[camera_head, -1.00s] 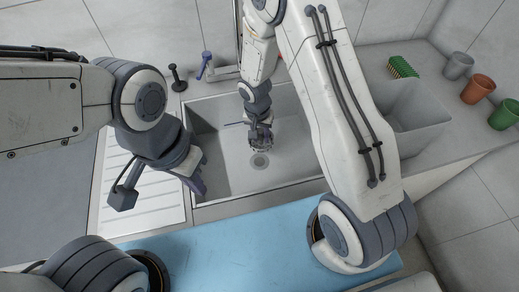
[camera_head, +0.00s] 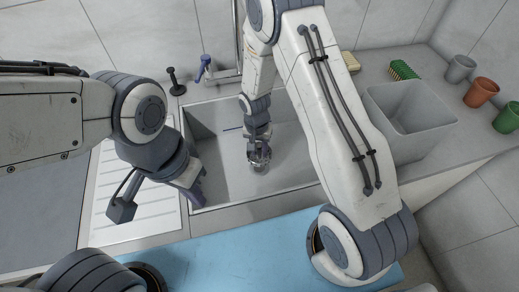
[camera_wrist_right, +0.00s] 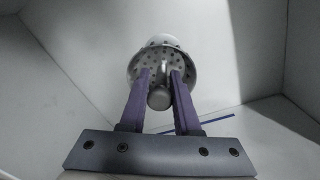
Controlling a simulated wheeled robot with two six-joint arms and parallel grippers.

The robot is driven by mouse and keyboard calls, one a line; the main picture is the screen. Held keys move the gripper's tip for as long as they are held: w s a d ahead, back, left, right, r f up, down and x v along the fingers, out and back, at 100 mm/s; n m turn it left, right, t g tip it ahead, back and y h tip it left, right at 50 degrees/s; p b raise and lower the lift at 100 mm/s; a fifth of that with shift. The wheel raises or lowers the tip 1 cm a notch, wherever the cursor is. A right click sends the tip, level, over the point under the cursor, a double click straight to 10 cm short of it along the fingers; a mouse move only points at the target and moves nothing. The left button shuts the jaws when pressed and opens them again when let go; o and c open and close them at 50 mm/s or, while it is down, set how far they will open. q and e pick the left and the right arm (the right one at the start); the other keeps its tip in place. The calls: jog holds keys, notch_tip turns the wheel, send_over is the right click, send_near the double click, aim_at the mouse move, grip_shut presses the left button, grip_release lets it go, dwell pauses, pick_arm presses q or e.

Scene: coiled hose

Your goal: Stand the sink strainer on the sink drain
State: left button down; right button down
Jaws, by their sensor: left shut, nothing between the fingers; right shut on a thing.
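The metal sink strainer (camera_head: 260,166) is in the sink, at the drain's place in the head view. The right wrist view shows the perforated strainer (camera_wrist_right: 143,72) with its knob between the two purple fingers. My right gripper (camera_wrist_right: 160,82) is shut on that knob; it also shows in the head view (camera_head: 258,148). The drain is hidden behind the strainer in the head view. A pale round rim beyond the strainer in the wrist view may be the drain; I cannot tell whether they touch. My left gripper (camera_head: 198,192) is shut and empty above the sink's left front edge.
The grey sink (camera_head: 215,165) surrounds my right gripper. A thin blue stick (camera_head: 233,128) shows in it. A tap (camera_head: 229,73) stands behind. A grey bin (camera_head: 413,112), green brush (camera_head: 402,69), sponge (camera_head: 351,61) and several cups, including a terracotta cup (camera_head: 481,91), are at right.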

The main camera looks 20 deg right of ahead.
aim_at(260, 158)
jog(key=shift+f+b, duration=2.25)
jog(key=shift+f, duration=0.65)
jog(key=shift+f+b, duration=0.35)
jog(key=shift+f, duration=0.05)
jog(key=c, duration=0.9)
grip_release()
jog(key=shift+c, duration=0.2)
jog(key=shift+r, duration=0.25)
jog(key=shift+r+p, duration=1)
jog(key=shift+r, duration=0.1)
jog(key=shift+r, duration=0.2)
jog(key=o, duration=0.6)
jog(key=shift+c, duration=0.2)
